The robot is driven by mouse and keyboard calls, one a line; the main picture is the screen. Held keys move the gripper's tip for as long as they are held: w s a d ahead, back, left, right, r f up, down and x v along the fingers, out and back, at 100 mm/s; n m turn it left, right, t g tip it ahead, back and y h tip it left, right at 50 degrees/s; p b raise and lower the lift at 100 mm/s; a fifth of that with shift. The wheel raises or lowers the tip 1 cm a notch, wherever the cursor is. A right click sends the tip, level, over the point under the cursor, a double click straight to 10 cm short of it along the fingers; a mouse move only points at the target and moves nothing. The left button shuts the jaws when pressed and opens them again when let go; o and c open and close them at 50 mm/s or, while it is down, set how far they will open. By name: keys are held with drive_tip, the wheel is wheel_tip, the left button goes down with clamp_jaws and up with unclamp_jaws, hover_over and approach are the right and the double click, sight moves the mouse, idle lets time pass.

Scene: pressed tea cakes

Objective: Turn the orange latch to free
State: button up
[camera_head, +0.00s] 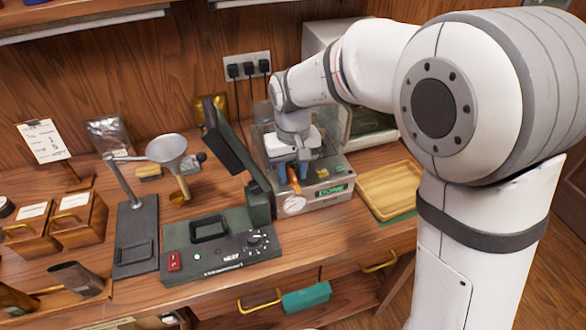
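The orange latch (295,187) is on the front of a grey press machine (335,199) with a transparent housing, a round dial and a lit green display reading "DONE". My gripper (292,183) reaches down at the front of this machine, with its bluish fingers around or close beside the latch. At this size I cannot tell whether the fingers touch the latch or how far apart they are. My wrist hides part of the machine behind it.
A dark green sealer (215,247) with its lid raised stands left of the machine. A funnel stand (136,226) is further left. A wooden tray (390,189) lies at the right. Wooden boxes (77,221) stand at the far left. A teal box (306,298) sits below the counter's front edge.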

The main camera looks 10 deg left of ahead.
drive_tip(key=shift+c, duration=0.5)
clamp_jaws()
drive_tip(key=m, duration=0.4)
drive_tip(key=shift+m, duration=0.3)
drive_tip(key=m+b, duration=0.1)
drive_tip(key=m, duration=0.3)
drive_tip(key=shift+m, duration=0.3)
drive_tip(key=m, duration=0.4)
drive_tip(key=shift+m, duration=2.4)
drive_tip(key=shift+r, duration=0.1)
